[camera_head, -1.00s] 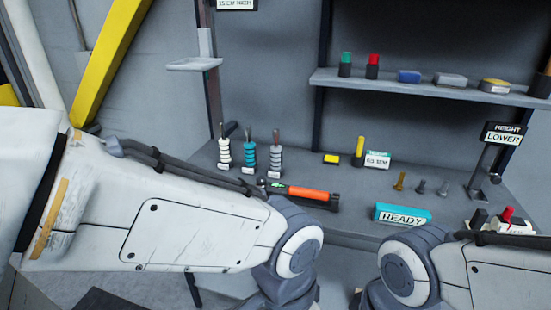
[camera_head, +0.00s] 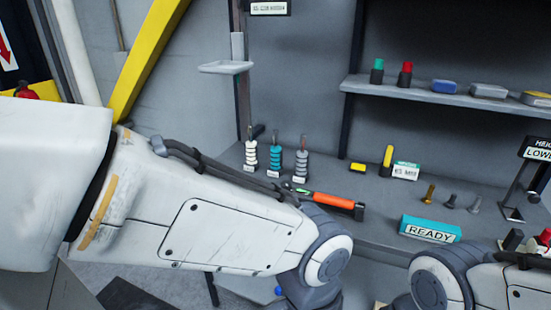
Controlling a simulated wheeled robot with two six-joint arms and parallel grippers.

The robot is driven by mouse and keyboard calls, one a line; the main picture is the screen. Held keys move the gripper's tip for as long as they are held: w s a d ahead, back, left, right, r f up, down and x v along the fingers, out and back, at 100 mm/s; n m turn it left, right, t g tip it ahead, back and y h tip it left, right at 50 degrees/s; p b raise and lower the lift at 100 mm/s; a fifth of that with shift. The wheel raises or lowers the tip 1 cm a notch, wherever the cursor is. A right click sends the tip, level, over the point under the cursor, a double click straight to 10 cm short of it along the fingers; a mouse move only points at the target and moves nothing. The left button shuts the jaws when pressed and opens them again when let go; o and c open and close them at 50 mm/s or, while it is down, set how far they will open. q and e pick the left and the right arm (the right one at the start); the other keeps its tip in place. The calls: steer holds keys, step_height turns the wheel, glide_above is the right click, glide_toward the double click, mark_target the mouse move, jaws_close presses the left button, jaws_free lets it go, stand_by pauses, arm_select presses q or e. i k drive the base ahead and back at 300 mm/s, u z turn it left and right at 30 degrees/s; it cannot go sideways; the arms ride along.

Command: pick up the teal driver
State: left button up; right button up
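The teal driver (camera_head: 276,161) stands upright on the grey bench, with a ribbed teal handle low and a thin shaft pointing up. A white driver (camera_head: 251,156) stands to its left and a grey driver (camera_head: 302,164) to its right. Small white labels sit at their feet. My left arm crosses the view from the left in front of the bench, and my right arm enters at the lower right. Both arms run down out of the bottom of the picture, so neither gripper shows. Nothing covers the teal driver.
An orange-handled tool (camera_head: 329,200) lies on the bench just right of the drivers, behind my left arm. A teal READY box (camera_head: 430,229), a yellow marker (camera_head: 387,160) and several bolts stand farther right. A shelf (camera_head: 420,95) and a small bracket (camera_head: 226,68) are above.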

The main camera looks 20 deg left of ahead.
mark_target(276, 170)
steer(key=k, duration=0.6)
steer(key=u, duration=0.55)
steer(key=i, duration=0.5)
steer(key=u, duration=0.8)
steer(key=i, duration=0.75)
steer(key=u, duration=0.1)
